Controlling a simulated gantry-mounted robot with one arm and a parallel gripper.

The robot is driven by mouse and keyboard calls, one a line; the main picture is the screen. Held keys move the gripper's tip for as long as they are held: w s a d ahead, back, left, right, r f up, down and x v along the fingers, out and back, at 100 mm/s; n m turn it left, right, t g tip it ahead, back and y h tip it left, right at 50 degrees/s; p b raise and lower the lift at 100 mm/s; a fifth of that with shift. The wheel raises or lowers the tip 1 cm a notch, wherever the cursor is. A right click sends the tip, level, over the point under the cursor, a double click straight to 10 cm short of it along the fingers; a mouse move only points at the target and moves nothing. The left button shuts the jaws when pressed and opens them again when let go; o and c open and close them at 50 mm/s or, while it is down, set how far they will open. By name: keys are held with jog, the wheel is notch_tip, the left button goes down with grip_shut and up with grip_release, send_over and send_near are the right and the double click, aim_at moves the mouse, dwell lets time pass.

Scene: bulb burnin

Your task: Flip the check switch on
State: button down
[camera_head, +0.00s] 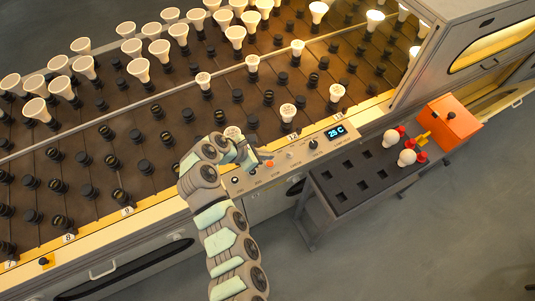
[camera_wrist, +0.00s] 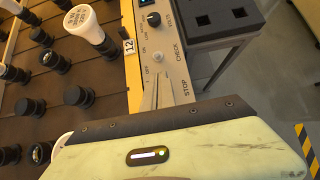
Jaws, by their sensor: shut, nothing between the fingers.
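The control panel (camera_head: 300,158) runs along the front of the bulb rack, and my gripper (camera_head: 266,160) is low over it. In the wrist view, the check switch (camera_wrist: 157,57) is a small silvery knob or toggle beside the printed word CHECK, with ON and OFF marks to its left. Which way it is set is too small to tell. My gripper (camera_wrist: 160,82) is shut and empty there, its narrow fingertips just below the switch in the picture. I cannot tell whether they touch it. The STOP label lies right of the fingers; no stop button shows in the wrist view.
A dark knob (camera_wrist: 153,20) sits beyond the switch, and the display (camera_head: 335,131) reads 25 C. White bulbs (camera_head: 288,112) stand in the rack's sockets. A dark slotted tray (camera_head: 345,196) and an orange box (camera_head: 450,122) are to the right.

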aim_at(288, 154)
jog(key=b+x, duration=0.1)
jog(key=x, duration=0.6)
jog(key=shift+w+d+f, duration=0.1)
jog(key=shift+d, duration=0.05)
